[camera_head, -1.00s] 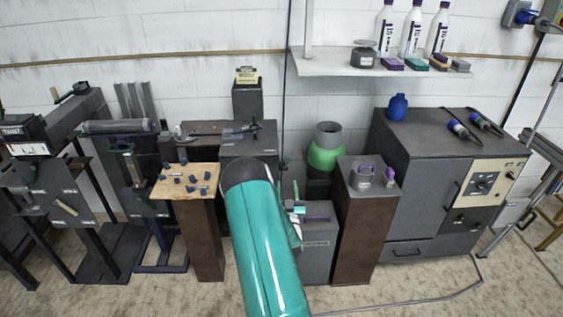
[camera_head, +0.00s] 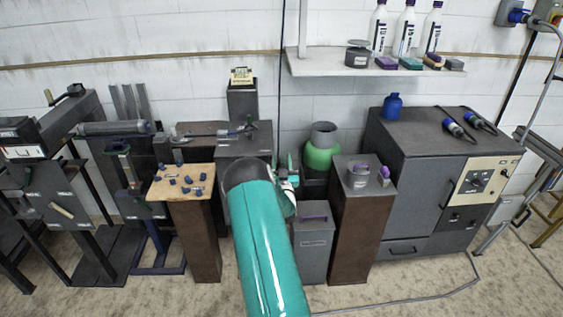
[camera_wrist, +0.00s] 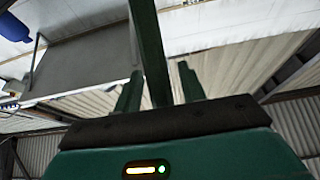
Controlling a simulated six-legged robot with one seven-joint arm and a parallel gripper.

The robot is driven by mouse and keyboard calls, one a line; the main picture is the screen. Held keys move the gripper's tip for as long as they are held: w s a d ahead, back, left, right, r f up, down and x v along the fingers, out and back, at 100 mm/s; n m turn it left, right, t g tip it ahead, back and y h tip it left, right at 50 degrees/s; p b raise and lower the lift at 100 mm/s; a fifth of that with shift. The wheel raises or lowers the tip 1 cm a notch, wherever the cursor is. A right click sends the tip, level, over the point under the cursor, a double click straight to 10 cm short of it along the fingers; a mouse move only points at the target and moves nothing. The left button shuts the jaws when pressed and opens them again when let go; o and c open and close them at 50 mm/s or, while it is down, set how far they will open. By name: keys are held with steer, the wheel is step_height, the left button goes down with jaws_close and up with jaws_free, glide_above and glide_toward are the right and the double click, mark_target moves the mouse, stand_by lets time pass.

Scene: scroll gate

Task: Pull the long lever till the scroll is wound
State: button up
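My teal arm reaches forward from the bottom of the head view. My gripper (camera_head: 288,186) shows only in part beside the arm's dark end, above a grey bin with a purple handle. In the wrist view, green finger parts (camera_wrist: 160,92) stand above the green hand, with a long green bar between two short stubs. I cannot tell how far apart the fingertips are. A bench (camera_head: 245,146) behind the arm carries a thin rod with a blue part (camera_head: 248,131). I cannot tell whether this is the long lever. I cannot make out a scroll for certain.
A wooden-topped pedestal (camera_head: 168,190) with small dark pieces stands left of the arm. A brown pedestal (camera_head: 352,225) and a grey cabinet (camera_head: 415,180) stand right. A roller frame (camera_head: 110,128) stands left. A shelf (camera_head: 305,66) hangs above.

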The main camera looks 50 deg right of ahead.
jaws_close()
